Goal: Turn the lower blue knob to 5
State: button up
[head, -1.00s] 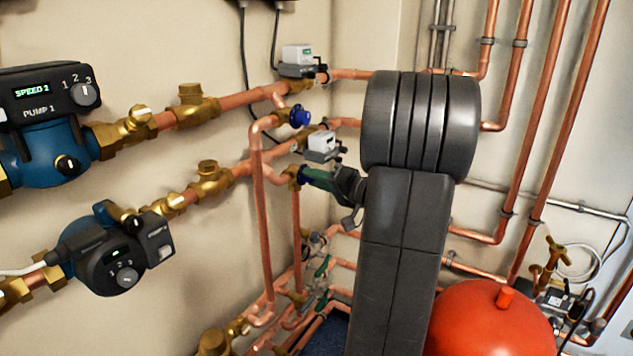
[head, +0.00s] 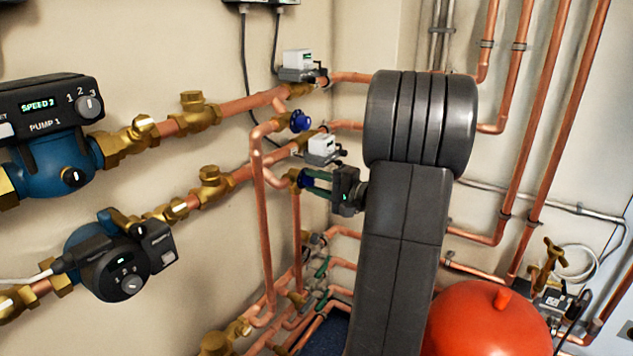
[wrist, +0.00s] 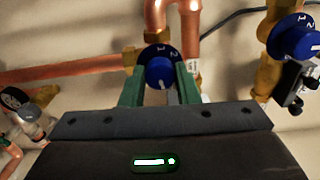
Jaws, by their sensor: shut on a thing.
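The lower blue knob (wrist: 160,72) sits on a brass valve body, between the two green fingers of my gripper (wrist: 160,86) in the wrist view. My gripper is shut on it. A white mark shows on the knob's lower edge, and a 2 is readable at its upper right; the fingers hide part of the scale. In the head view the lower knob (head: 304,179) shows at the tips of my gripper (head: 308,183), largely hidden by them. The upper blue knob (head: 299,121) is above, apart from my gripper; it also shows in the wrist view (wrist: 293,38).
Copper pipes (head: 259,220) run close around the knobs. A small white-topped actuator (head: 322,147) sits just above my gripper. Two pumps (head: 50,150) are on the left wall. A red tank (head: 487,318) stands at lower right.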

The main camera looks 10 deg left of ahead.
dwell(0.3)
jog(key=o, duration=1)
jog(key=shift+c, duration=0.2)
jog(key=shift+d, duration=0.1)
jog(key=v, duration=1.3)
jog(key=shift+d, duration=0.3)
jog(key=shift+a, duration=0.1)
jog(key=x, duration=1.3)
jog(key=shift+a, duration=0.3)
